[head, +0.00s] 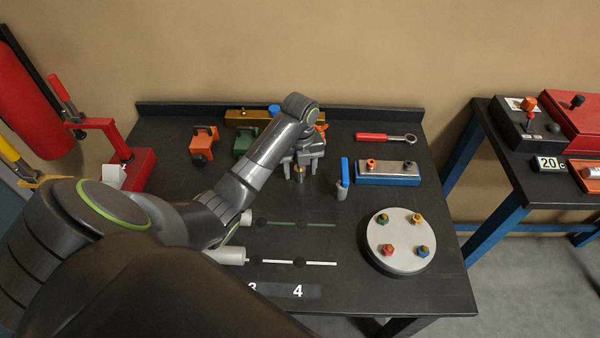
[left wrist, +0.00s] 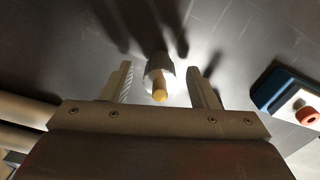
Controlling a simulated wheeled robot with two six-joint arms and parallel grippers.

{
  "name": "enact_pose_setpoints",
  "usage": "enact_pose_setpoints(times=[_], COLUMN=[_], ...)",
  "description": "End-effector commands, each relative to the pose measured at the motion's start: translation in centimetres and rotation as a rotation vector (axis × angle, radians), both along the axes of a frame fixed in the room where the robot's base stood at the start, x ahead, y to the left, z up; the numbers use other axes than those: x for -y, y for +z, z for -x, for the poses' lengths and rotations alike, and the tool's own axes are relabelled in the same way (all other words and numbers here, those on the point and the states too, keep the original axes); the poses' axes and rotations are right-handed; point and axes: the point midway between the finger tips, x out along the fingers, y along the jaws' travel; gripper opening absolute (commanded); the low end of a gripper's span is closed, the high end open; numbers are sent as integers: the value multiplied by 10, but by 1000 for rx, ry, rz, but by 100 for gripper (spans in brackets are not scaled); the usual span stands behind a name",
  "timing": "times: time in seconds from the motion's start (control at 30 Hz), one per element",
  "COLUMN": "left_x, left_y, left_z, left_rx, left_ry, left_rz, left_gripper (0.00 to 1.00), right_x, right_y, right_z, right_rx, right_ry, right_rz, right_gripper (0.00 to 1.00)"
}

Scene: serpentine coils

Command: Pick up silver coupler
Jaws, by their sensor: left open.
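A silver coupler (left wrist: 155,68) with a rounded brass-coloured tip stands between the fingers of my left gripper in the left wrist view. In the head view my left gripper (head: 303,160) points down at the table, and only a small brass-coloured part of the coupler (head: 299,173) shows between the fingers. The left gripper (left wrist: 164,82) is open, with a gap on each side of the coupler in the left wrist view. The coupler's lower part is hard to make out. My right gripper is not in view.
Right of the gripper stands a small grey cylinder with a blue upright piece (head: 344,172). Beyond it is a blue-and-silver block (head: 388,180). A round plate with coloured knobs (head: 399,258) lies nearer. Orange (head: 203,140) and green (head: 245,140) blocks stand left. The dark table's (head: 440,285) front right is clear.

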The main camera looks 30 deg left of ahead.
Motion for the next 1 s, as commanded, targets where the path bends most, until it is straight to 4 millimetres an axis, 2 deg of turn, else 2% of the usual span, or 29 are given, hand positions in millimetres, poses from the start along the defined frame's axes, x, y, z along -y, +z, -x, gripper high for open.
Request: enact_pose_setpoints(times=[0.17, 0.4, 0.8, 1.0], left_x=[0, 0, 0, 0], left_y=[-15, -16, -16, -15], left_z=[0, 0, -1, -1], left_rx=[1, 3, 3, 3], left_ry=[0, -1, -1, -1], left_rz=[-1, -1, -2, -2], left_gripper=[54, 52, 2, 2], right_x=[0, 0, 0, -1], right_y=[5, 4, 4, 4], right_z=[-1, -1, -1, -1], right_rx=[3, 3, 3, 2], right_ry=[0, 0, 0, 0], right_rz=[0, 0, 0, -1], right_gripper=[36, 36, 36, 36])
